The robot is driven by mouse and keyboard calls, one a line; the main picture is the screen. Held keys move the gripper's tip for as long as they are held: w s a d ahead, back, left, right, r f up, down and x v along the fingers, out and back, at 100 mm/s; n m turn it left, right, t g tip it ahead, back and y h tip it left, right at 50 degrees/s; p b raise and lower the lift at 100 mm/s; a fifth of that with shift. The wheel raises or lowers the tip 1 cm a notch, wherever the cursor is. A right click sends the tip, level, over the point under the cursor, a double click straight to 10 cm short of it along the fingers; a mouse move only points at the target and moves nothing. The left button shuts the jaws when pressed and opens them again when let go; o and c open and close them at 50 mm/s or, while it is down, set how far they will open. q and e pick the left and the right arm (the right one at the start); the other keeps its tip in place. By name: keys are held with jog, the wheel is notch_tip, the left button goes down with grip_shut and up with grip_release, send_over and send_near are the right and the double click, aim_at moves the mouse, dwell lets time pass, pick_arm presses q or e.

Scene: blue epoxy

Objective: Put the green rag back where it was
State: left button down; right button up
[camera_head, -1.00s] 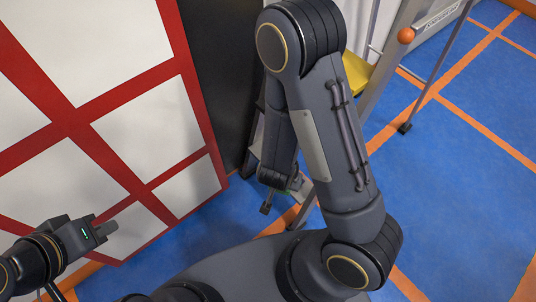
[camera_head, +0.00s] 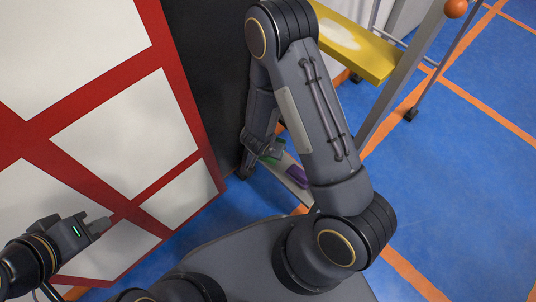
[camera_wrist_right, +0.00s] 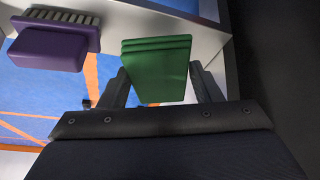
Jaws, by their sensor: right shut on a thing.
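The green rag (camera_wrist_right: 157,78) is a folded, layered block between the two dark fingers of my right gripper (camera_wrist_right: 159,70) in the right wrist view. The gripper is shut on it. In the head view a small part of the rag (camera_head: 276,152) shows beside my right wrist, low near the black panel; my arm hides much of that area. The rag is over or close to a pale shelf (camera_head: 292,185); I cannot tell whether it touches it. My left gripper (camera_head: 99,226) is at the lower left, in front of the red and white panel, away from the rag; its finger gap is unclear.
A purple brush (camera_wrist_right: 50,48) lies next to the rag, on its left in the right wrist view. A black panel (camera_head: 205,75) stands close beside my right arm. A yellow shelf (camera_head: 355,48) and grey frame posts are at the upper right. Blue floor (camera_head: 450,190) is clear at right.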

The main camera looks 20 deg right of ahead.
jog(key=shift+w+d+f, duration=0.1)
jog(key=shift+w+f, duration=0.65)
jog(key=shift+f, duration=0.2)
jog(key=shift+w+f+b, duration=0.15)
jog(key=shift+f+b, duration=0.5)
jog(key=shift+f, duration=0.25)
jog(key=shift+w+f+b, duration=0.15)
jog(key=shift+f+b, duration=0.5)
jog(key=shift+f, duration=0.25)
jog(key=shift+f, duration=0.15)
jog(key=o, duration=1)
jog(key=shift+o, duration=0.2)
